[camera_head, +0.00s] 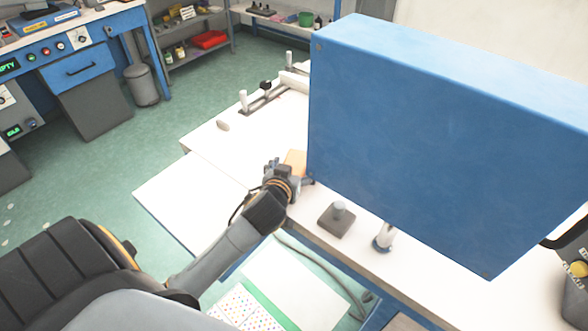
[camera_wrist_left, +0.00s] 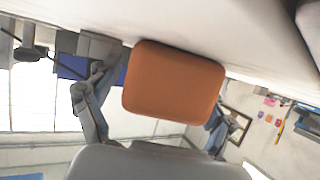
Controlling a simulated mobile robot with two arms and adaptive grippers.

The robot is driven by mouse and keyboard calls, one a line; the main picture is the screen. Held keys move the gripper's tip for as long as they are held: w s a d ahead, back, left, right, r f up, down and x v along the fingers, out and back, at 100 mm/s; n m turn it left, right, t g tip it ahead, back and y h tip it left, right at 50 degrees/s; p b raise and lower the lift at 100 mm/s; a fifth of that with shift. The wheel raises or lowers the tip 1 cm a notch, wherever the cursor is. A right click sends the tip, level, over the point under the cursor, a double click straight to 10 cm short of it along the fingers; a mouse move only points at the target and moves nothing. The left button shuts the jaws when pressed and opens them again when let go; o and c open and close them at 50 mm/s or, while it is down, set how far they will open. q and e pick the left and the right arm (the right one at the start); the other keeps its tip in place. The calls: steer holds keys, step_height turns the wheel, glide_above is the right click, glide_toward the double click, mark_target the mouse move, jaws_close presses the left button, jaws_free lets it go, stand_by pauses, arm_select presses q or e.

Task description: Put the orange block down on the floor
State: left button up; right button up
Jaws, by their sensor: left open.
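The orange block (camera_head: 295,159) is on the white worktop (camera_head: 225,165), close to the left edge of the big blue box. My left gripper (camera_head: 281,168) is right at the block and partly hides it in the head view. In the left wrist view the orange block (camera_wrist_left: 173,82) fills the middle, with the fingers of my left gripper (camera_wrist_left: 155,112) spread on either side of it. The gripper is open; I cannot tell whether a finger touches the block. The green floor (camera_head: 80,190) shows at the left. My right gripper does not show.
The big blue box (camera_head: 430,140) stands just right of my left gripper. A grey-based knob (camera_head: 337,220) and white-handled levers (camera_head: 243,100) rise from the worktop. A blue bench (camera_head: 85,70) and grey bin (camera_head: 144,86) stand farther back. Floor between is clear.

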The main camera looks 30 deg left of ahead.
arm_select(q)
steer(key=shift+c, duration=0.6)
steer(key=c, duration=1.3)
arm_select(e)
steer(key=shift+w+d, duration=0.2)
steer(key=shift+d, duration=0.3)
arm_select(q)
steer(key=shift+r, duration=0.15)
